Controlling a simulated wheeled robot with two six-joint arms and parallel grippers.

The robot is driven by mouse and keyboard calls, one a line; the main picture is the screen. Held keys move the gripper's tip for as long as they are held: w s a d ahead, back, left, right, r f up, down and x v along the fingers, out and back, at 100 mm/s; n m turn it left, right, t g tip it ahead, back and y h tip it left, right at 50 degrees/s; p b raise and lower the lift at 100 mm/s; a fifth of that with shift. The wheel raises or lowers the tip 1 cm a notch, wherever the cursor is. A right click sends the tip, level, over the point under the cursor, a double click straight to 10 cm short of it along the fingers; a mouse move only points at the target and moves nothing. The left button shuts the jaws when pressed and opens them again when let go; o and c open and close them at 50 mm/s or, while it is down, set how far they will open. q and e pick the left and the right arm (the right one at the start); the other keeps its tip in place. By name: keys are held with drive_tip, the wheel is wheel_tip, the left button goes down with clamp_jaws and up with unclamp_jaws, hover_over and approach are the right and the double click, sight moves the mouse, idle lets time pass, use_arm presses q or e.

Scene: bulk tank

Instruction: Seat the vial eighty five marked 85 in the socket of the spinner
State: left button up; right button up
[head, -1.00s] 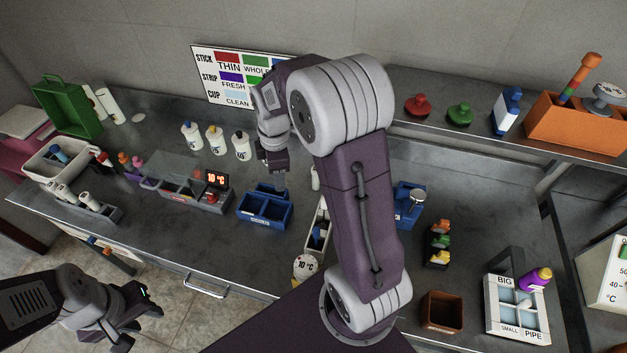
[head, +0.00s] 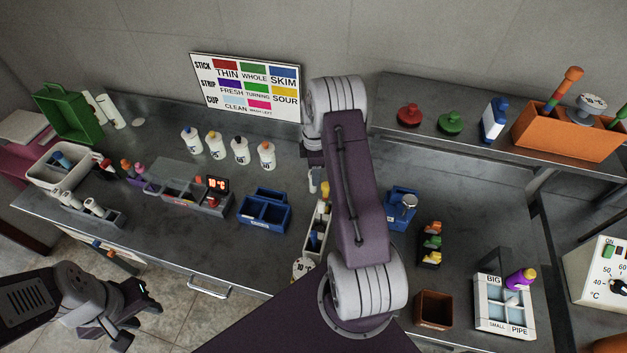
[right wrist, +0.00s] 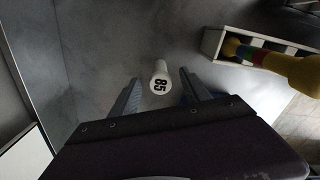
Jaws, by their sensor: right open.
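The vial marked 85 (right wrist: 160,78) shows in the right wrist view as a white round top with black digits and a pale body. It stands between the two fingers of my right gripper (right wrist: 160,95), which is open, with a gap on both sides. In the head view my right forearm hides most of that gripper. A small white thing (head: 312,180) below the wrist may be this vial, but I cannot read it. My left gripper (head: 138,323) is open and empty, low at the left, off the bench. I cannot tell which thing is the spinner.
A white rack (head: 318,228) with a yellow-handled tool stands close to the vial; it also shows in the right wrist view (right wrist: 232,47). A blue two-part tray (head: 264,212) is left of it, a blue holder (head: 401,207) right. Several white bottles (head: 240,150) line the back.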

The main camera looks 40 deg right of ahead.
drive_tip(key=f, duration=0.3)
drive_tip(key=shift+w+a+f+p, duration=0.15)
drive_tip(key=shift+a+f+p, duration=0.05)
drive_tip(key=shift+f+p, duration=0.2)
drive_tip(key=shift+d, duration=0.1)
clamp_jaws()
wheel_tip(320, 180, up, 10)
drive_tip(key=shift+f+b, duration=0.25)
drive_tip(key=shift+b, duration=0.85)
drive_tip(key=shift+r, duration=0.25)
